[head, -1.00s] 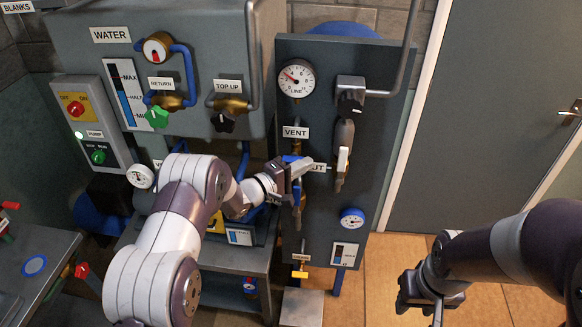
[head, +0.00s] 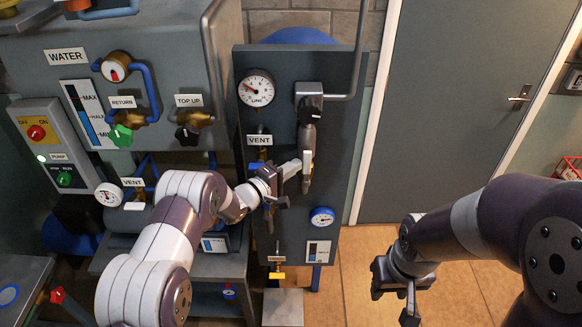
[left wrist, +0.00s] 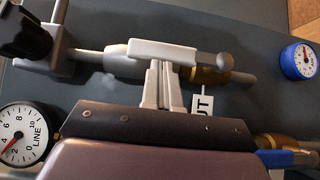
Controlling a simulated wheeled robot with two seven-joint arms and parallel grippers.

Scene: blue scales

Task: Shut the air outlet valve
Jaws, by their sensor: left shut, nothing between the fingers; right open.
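The outlet valve has a white lever (head: 307,168) on the right-hand pipe of the dark panel. The lever lies lengthwise along the pipe. My right gripper (head: 393,290) is open and empty, low at the right, away from the panel.
A line gauge (head: 257,88) and a black knob (head: 309,115) sit above the lever. A blue gauge (head: 322,216) is below it. A vent valve with a blue handle is left of my left gripper. A grey door (head: 455,110) stands right, with free floor before it.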

